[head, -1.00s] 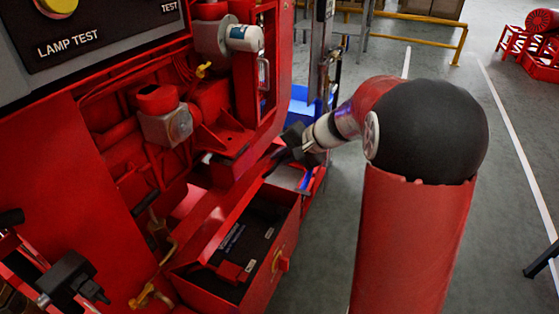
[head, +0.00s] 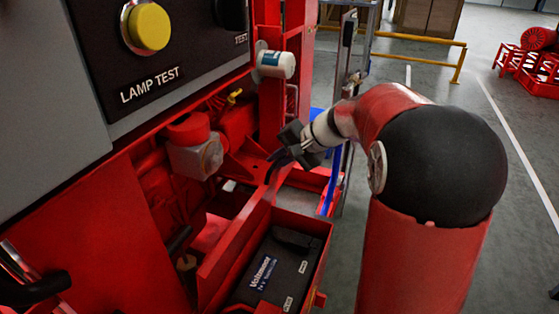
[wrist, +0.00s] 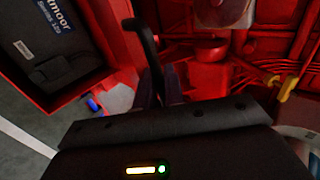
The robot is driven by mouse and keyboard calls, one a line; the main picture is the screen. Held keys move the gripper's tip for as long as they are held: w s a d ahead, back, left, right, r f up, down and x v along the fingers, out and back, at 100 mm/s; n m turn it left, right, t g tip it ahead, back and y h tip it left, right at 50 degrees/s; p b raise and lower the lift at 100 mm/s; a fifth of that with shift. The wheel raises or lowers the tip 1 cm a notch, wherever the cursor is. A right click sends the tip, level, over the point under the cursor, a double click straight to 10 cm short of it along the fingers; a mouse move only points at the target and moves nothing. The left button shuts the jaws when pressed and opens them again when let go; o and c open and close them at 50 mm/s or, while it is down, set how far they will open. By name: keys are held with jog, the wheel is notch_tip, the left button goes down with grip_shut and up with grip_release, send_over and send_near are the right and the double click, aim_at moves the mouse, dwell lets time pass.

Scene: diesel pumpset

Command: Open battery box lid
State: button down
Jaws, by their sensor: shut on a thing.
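The battery box (head: 322,262) is an open red box at lower middle in the head view. A black battery (head: 272,268) with white lettering lies in it; it also shows at upper left in the wrist view (wrist: 48,42). The red lid (head: 237,245) stands raised along the box's left side, its top edge running up toward my gripper. My gripper (head: 287,157) is above the far end of the box, shut on a curved black handle (wrist: 143,42). Where the handle joins the lid is hard to make out.
The red engine frame with a grey control panel (head: 85,60) and yellow button (head: 148,27) fills the left. A white filter (head: 275,64) sticks out above my gripper. A metal rack stands behind. Grey floor (head: 520,230) is open to the right.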

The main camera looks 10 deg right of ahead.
jog(key=shift+a, duration=0.1)
jog(key=c, duration=1.6)
grip_release()
